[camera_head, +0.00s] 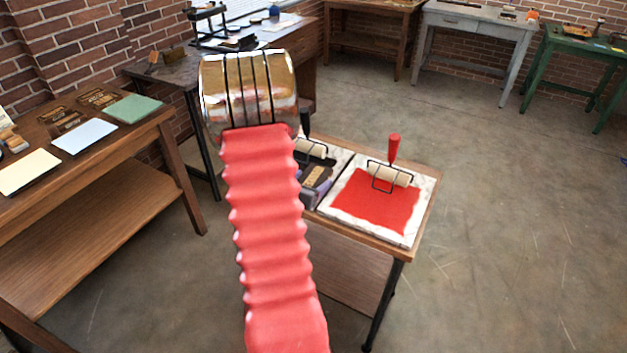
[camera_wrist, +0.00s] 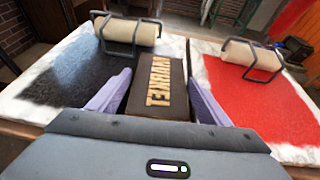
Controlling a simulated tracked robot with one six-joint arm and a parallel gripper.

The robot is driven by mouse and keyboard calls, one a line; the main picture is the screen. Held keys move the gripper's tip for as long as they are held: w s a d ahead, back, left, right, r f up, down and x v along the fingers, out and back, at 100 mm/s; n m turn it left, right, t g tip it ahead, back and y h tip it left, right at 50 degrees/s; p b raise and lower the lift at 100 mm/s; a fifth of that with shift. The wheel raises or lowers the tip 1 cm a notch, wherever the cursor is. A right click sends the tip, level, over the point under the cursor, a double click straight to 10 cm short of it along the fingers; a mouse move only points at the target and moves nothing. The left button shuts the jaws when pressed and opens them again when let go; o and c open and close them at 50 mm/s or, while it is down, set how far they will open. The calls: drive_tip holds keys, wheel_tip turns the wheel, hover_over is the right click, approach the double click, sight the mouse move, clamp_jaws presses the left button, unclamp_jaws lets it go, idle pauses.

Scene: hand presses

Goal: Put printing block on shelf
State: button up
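The printing block (camera_wrist: 160,85) is dark with raised tan lettering that seems to read MARKET. It lies between the two purple fingers of my gripper (camera_wrist: 158,80), which press close on its left and right sides. In the head view the block (camera_head: 316,176) shows in part right of my red arm sleeve, with my gripper (camera_head: 312,187) around it over the inking table. Whether it touches the slab below is hidden. The wooden shelf (camera_head: 110,235) is the low board under the table at left.
A red-inked slab (camera_head: 375,203) with a roller (camera_head: 390,174) lies right of the block. A black-inked slab (camera_wrist: 75,75) with another roller (camera_wrist: 128,30) lies to its left. The left table (camera_head: 60,175) holds paper sheets and dark blocks (camera_head: 97,98). Open floor lies at right.

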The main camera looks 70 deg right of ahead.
sight(311, 180)
drive_tip(key=c, duration=1.1)
drive_tip(key=shift+r, duration=0.2)
wheel_tip(311, 180, up, 10)
drive_tip(key=shift+f, duration=0.15)
idle(0.5)
